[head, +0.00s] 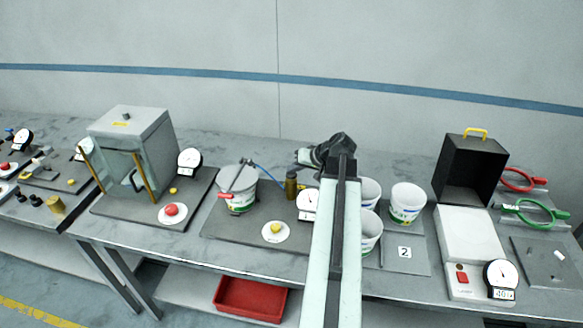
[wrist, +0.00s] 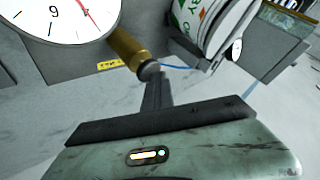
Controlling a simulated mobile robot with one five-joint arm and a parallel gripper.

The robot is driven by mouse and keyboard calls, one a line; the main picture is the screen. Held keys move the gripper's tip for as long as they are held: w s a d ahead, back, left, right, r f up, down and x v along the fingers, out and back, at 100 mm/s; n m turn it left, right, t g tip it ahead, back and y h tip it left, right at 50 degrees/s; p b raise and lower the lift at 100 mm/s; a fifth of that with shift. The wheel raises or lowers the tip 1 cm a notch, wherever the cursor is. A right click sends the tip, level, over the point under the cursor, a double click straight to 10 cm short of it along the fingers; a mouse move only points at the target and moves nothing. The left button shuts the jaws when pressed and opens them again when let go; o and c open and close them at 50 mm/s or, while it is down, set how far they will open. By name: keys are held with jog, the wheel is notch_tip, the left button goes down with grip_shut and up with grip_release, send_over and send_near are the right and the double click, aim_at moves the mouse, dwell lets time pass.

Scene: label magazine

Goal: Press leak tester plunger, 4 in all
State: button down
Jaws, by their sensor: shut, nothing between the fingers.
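The leak tester stands on a dark plate (head: 225,222) with a clamped white cup (head: 240,203), a dial gauge (head: 308,205) and an upright brass cylinder (head: 291,188).
A yellow button on a white disc (head: 275,231) is at the plate's front. White cups (head: 407,202) and a tile marked 2 (head: 404,253) are right of my arm. A grey chamber (head: 133,150) stands left. A black box (head: 468,168) and a scale (head: 470,236) stand right.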

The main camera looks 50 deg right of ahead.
aim_at(294, 175)
jog(key=shift+r, duration=0.1)
jog(key=shift+r+p, duration=2.15)
jog(key=shift+p, duration=0.15)
notch_tip(294, 175, up, 5)
jog(key=p, duration=0.5)
